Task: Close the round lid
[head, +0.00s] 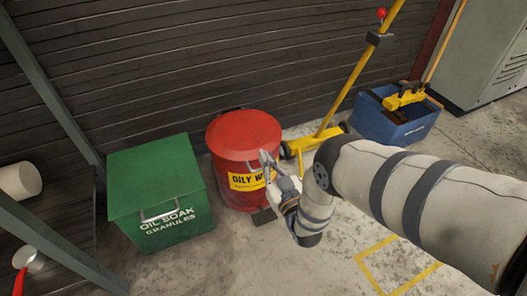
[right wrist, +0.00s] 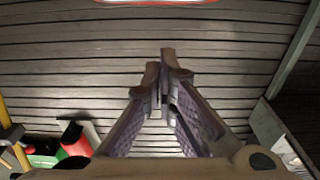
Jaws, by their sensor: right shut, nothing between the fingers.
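The red drum (head: 232,190) with a yellow "OILY W..." label stands against the slatted wall in the head view. Its round red lid (head: 243,132) lies over the top; I cannot tell whether it is fully down. My right gripper (head: 266,160) is at the drum's front right, its tips close to the lid's front edge; contact is unclear. In the right wrist view the right gripper's fingers (right wrist: 160,75) are together with nothing between them. A sliver of a red rim (right wrist: 160,3) shows at that view's top edge. My left gripper is not in view.
A green oil soak granules box (head: 158,190) stands left of the drum. A yellow pole stand (head: 350,85) is just behind it to the right, then a blue bin (head: 390,122). A shelf frame (head: 50,90) borders the left. Open floor lies in front.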

